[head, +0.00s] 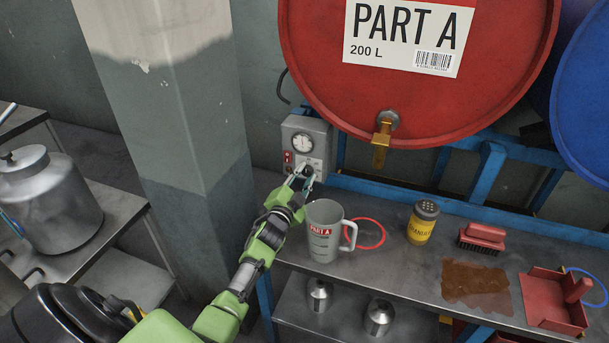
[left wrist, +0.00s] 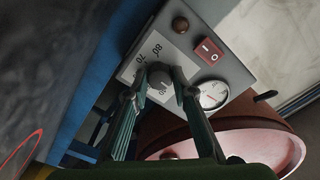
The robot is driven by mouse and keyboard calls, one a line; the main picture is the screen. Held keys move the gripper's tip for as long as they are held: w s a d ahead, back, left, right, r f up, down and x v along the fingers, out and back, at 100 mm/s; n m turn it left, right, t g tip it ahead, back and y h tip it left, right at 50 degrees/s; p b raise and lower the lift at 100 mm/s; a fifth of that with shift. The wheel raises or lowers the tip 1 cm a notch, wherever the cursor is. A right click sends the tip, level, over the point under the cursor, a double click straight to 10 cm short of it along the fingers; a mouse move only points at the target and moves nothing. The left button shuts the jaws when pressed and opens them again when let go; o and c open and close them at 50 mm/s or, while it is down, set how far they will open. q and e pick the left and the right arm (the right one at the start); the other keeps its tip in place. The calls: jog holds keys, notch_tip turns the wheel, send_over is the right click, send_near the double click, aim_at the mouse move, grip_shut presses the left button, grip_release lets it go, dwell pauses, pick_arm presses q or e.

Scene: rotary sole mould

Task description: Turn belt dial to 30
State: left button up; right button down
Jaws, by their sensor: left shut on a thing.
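A grey control box (head: 306,140) sits on the wall left of the red drum. It carries a round gauge (head: 303,142), a red switch (head: 288,157) and a dial knob. In the left wrist view the dial (left wrist: 160,82) is a dark grey knob on a white scale plate (left wrist: 150,58), where 70 and 80 can be read. The rest of the scale is partly hidden by my fingers and the knob. My left gripper (head: 306,180) reaches up to the box. In the left wrist view its fingers (left wrist: 158,96) are shut on the knob from both sides. My right gripper is not in view.
A red drum (head: 420,100) with a brass tap (head: 382,140) hangs above the bench (head: 400,265). A grey PART A jug (head: 322,235) stands close beside my left forearm. A yellow shaker (head: 422,222), a red brush (head: 482,237), a brown spill (head: 477,284) and a red dustpan (head: 553,303) lie further right.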

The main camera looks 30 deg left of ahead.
pick_arm(q)
jog(key=shift+f+n, duration=0.1)
jog(key=shift+n, duration=0.3)
jog(key=o, duration=1.1)
jog(key=v, duration=1.2)
jog(key=shift+f, duration=0.1)
